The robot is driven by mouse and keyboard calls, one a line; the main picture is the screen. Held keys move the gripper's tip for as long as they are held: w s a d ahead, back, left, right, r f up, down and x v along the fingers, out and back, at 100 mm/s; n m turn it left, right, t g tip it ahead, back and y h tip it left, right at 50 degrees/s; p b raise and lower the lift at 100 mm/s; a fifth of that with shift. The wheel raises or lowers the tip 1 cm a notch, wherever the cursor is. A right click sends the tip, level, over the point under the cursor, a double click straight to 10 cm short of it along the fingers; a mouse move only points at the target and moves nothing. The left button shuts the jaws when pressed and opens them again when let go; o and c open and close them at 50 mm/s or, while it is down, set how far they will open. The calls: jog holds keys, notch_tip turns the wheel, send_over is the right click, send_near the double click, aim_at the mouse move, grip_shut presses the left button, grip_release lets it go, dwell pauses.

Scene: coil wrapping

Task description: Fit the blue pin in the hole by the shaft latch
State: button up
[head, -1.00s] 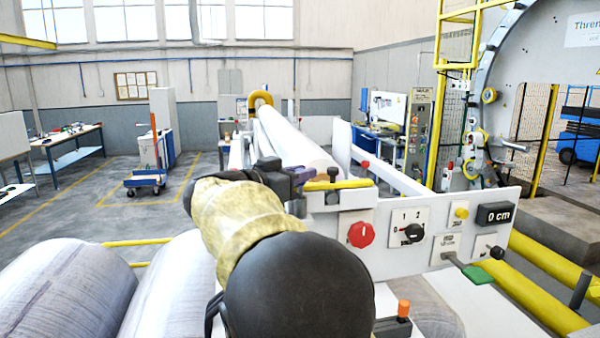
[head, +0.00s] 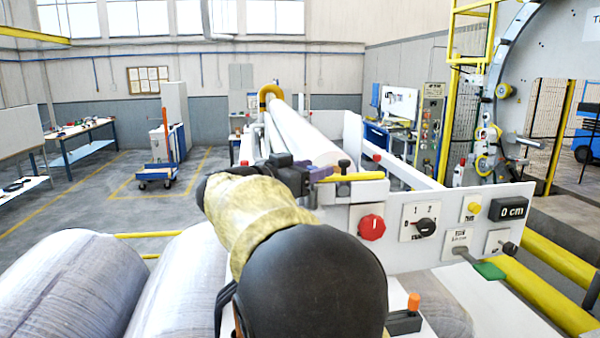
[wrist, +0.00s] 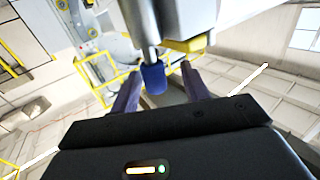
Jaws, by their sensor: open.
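The blue pin (wrist: 153,78) shows in the wrist view as a blue end on a grey metal rod. It lies between the two dark purple fingers of my gripper (wrist: 160,90), with visible gaps on both sides. My gripper is open and does not clamp it. In the head view my gripper (head: 318,173) is at the left end of the yellow bar (head: 352,177) on the white machine frame. I cannot make out the blue pin or the hole there. I cannot tell which part is the shaft latch.
The white panel (head: 455,212) right of my arm carries a red knob (head: 371,227), a rotary switch (head: 425,227) and a "0 cm" display (head: 508,209). Large grey rolls (head: 70,285) lie at the lower left. A long pale shaft (head: 295,130) runs away behind the gripper.

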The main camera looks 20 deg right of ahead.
jog(key=b+v, duration=0.6)
jog(key=v, duration=1.1)
jog(key=shift+a, duration=0.2)
jog(key=shift+f, duration=0.1)
notch_tip(320, 180, up, 10)
jog(key=p, duration=0.9)
jog(key=shift+p, duration=0.35)
